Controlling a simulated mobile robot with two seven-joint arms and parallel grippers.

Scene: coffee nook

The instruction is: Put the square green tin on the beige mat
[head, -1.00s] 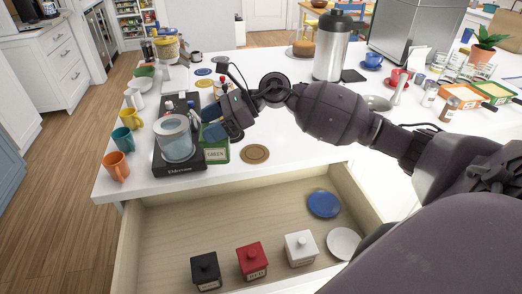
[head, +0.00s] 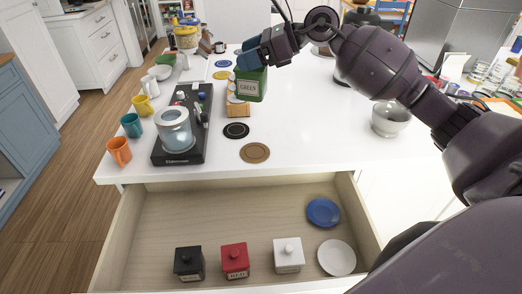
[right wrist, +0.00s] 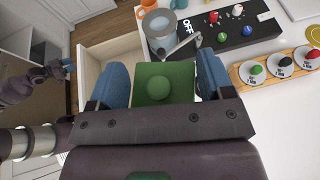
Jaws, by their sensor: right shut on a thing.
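The square green tin (head: 251,84), labelled GREEN, is held upright in my right gripper (head: 252,58), above the counter behind the round mats. In the right wrist view its green lid and round knob (right wrist: 158,88) sit between my blue fingers, which are shut on it. A tan-brown round mat (head: 255,152), the closest to beige that I see, lies bare near the front edge, nearer to me than the tin. My left gripper (right wrist: 67,66) seems to show small at the left of the right wrist view; its opening is unclear.
A black mat (head: 236,130) lies just behind the tan one. The coffee machine (head: 181,158) and a wooden rack (head: 238,110) stand to the left. The open drawer (head: 230,210) in front holds tins and plates. Counter between mat and bowl is clear.

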